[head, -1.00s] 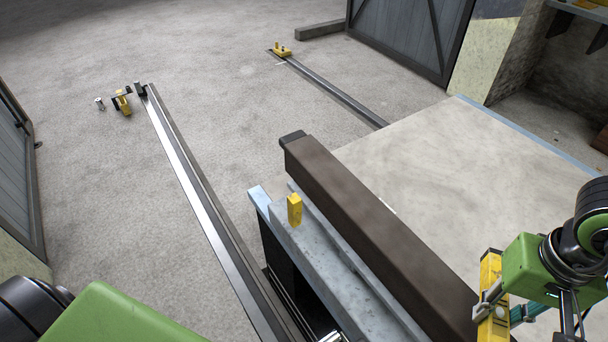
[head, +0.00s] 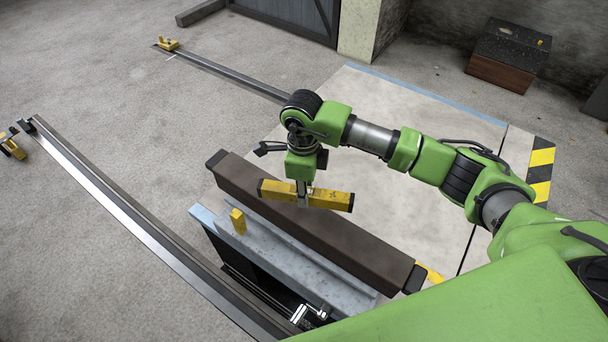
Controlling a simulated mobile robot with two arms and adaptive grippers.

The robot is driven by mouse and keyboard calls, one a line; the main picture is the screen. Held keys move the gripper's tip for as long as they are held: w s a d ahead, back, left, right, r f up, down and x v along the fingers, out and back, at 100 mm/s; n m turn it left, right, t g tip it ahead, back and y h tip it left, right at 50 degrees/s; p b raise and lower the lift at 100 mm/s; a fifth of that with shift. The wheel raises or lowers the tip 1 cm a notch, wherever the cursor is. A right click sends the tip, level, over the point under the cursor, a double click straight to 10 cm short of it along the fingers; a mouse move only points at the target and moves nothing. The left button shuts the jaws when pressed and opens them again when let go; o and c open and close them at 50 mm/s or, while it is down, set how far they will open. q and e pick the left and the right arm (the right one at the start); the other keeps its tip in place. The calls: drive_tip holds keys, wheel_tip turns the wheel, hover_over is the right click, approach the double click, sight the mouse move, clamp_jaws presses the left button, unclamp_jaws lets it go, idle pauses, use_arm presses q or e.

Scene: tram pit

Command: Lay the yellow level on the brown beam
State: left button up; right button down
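The yellow level (head: 330,199) has black ends and lies roughly horizontal in the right gripper, at an angle across the brown beam in the picture. My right gripper (head: 303,197) points down and is shut on the middle of the level. The brown beam (head: 350,242) has black end caps and runs diagonally from upper left to lower right. The level appears over the beam's upper half; I cannot tell how large any gap is. Part of the beam is hidden behind the level and gripper. My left gripper is out of view.
A grey-blue metal bench (head: 275,252) carrying a small yellow block (head: 238,221) stands along the beam's near side. A pale floor plate (head: 420,215) lies behind the beam. Long rails (head: 130,215) run at left. A dark box (head: 508,55) stands far right.

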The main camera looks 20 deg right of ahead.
sight(304, 211)
drive_tip(key=m+p, duration=0.1)
drive_tip(key=m, duration=0.2)
drive_tip(key=shift+w+p, duration=0.1)
drive_tip(key=shift+p, duration=0.25)
drive_tip(key=shift+f+m, duration=0.35)
drive_tip(key=shift+m, duration=0.35)
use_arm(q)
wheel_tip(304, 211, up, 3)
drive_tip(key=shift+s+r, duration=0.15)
use_arm(e)
drive_tip(key=shift+w, duration=0.1)
drive_tip(key=shift+f, duration=0.15)
use_arm(q)
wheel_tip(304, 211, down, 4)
drive_tip(key=b, duration=0.4)
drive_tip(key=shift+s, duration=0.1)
use_arm(e)
wheel_tip(304, 211, down, 4)
drive_tip(key=shift+r, duration=0.2)
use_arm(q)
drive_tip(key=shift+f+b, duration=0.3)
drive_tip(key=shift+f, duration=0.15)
use_arm(e)
drive_tip(key=shift+f, duration=0.4)
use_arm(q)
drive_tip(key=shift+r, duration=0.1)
use_arm(e)
drive_tip(key=c, duration=1.6)
unclamp_jaws()
drive_tip(key=shift+c, duration=0.2)
